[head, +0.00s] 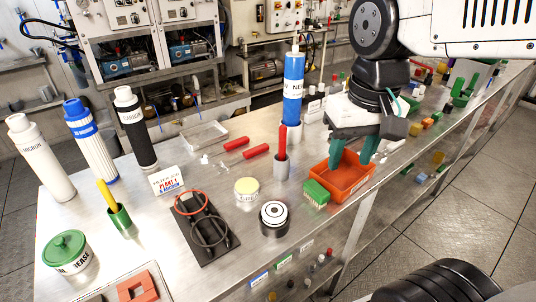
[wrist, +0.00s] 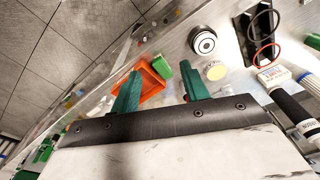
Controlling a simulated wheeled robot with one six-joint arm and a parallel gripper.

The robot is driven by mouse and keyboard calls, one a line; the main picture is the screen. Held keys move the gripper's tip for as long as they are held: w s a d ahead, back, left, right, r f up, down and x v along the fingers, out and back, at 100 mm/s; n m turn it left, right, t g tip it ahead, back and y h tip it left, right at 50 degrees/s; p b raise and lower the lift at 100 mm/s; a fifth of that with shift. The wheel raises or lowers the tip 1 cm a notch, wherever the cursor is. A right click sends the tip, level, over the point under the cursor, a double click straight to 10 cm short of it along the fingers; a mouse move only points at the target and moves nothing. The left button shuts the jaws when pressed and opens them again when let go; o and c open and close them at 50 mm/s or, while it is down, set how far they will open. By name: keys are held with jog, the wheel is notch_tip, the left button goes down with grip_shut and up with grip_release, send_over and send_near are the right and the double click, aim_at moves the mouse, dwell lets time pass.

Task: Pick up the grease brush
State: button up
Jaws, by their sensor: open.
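A yellow handle (head: 107,194) stands up, slightly tilted, in a green cup (head: 122,221) at the left of the bench, close to a green-lidded grease tub (head: 68,254). A red handle (head: 282,141) stands in a grey cup (head: 281,167) near the middle. The lower ends of both handles are hidden, so I cannot tell which is the grease brush. A green block with pale bristles (head: 316,194) lies beside the orange bin (head: 352,184); it also shows in the wrist view (wrist: 162,72). My gripper (head: 352,156) is open and empty, with green fingers over the bin.
Tall filter cartridges (head: 133,128) stand at the back left and a blue one (head: 293,92) at the back middle. Red cylinders (head: 247,149), a black tray with rings (head: 205,232) and a round black-and-white part (head: 274,219) lie on the bench. Small items crowd the right side.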

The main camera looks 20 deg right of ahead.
jog(key=w+m, duration=0.2)
jog(key=w, duration=1.1)
jog(key=m+g, duration=0.1)
jog(key=m, duration=0.1)
send_over(282, 142)
jog(key=d, duration=0.1)
jog(key=f, duration=0.5)
jog(key=shift+w+f, duration=0.2)
jog(key=shift+w, duration=0.1)
jog(key=shift+w+f, duration=0.25)
jog(key=shift+f, duration=0.4)
jog(key=f, duration=0.6)
jog(key=shift+s+a+f, duration=0.1)
jog(key=shift+a+f, duration=0.15)
jog(key=shift+f, duration=0.15)
grip_shut()
